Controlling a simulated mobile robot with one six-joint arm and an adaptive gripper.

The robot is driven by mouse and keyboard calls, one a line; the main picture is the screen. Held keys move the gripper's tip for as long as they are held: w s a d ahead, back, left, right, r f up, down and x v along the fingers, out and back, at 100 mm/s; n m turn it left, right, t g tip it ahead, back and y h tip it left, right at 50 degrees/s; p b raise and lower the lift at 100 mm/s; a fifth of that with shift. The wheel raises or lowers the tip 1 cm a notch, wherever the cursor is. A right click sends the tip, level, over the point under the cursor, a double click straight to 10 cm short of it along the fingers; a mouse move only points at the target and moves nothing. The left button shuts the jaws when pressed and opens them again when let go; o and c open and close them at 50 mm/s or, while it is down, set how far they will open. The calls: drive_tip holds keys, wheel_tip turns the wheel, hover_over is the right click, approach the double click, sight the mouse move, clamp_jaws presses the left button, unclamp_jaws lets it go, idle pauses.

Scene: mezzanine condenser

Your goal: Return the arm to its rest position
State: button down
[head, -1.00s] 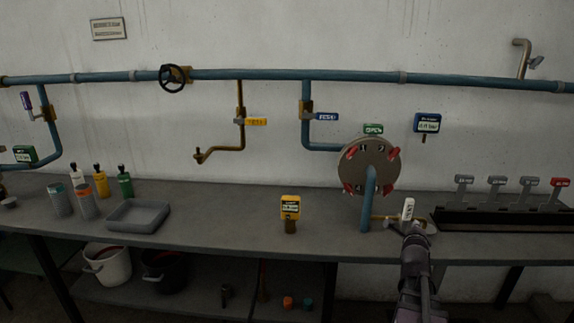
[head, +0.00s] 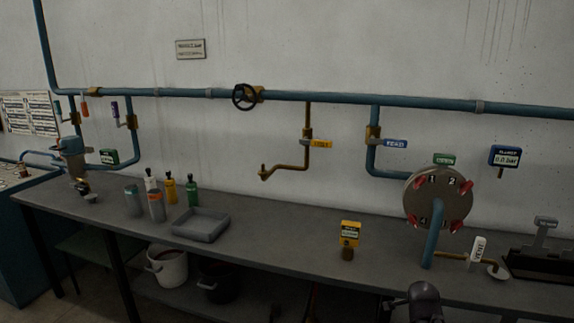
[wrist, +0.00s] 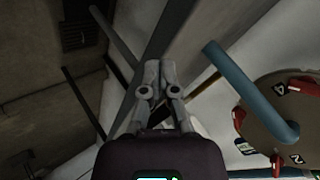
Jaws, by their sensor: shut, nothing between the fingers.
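My gripper (wrist: 158,85) shows in the wrist view with its two fingers together and nothing between them. It points past the edge of the bench toward the dark space beside it. The round condenser plate (wrist: 275,115) with its blue pipe lies to the right of the fingers, apart from them. In the head view only a grey rounded part of my arm (head: 422,300) shows at the bottom edge, in front of the bench. My fingers are not clear in that view.
The round plate (head: 438,197) and a white-tagged valve (head: 478,250) stand close behind my arm. Buckets (head: 167,266) sit below. Free room lies in front of the bench.

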drive_tip(key=s+a+f+n+g+y, duration=0.2)
drive_tip(key=s+a+f+n+g, duration=0.15)
drive_tip(key=s+a+n, duration=0.45)
drive_tip(key=s+a+f+n+g+y, duration=0.2)
drive_tip(key=s+a+n+g+y, duration=0.15)
drive_tip(key=a+n, duration=0.85)
wheel_tip(320, 180, up, 13)
drive_tip(key=a+m+p, duration=0.2)
drive_tip(key=m+p, duration=0.1)
drive_tip(key=p, duration=1)
drive_tip(key=shift+w+a+r+g+h, duration=0.15)
drive_tip(key=shift+a+r+g+h, duration=0.1)
drive_tip(key=shift+g+h, duration=0.15)
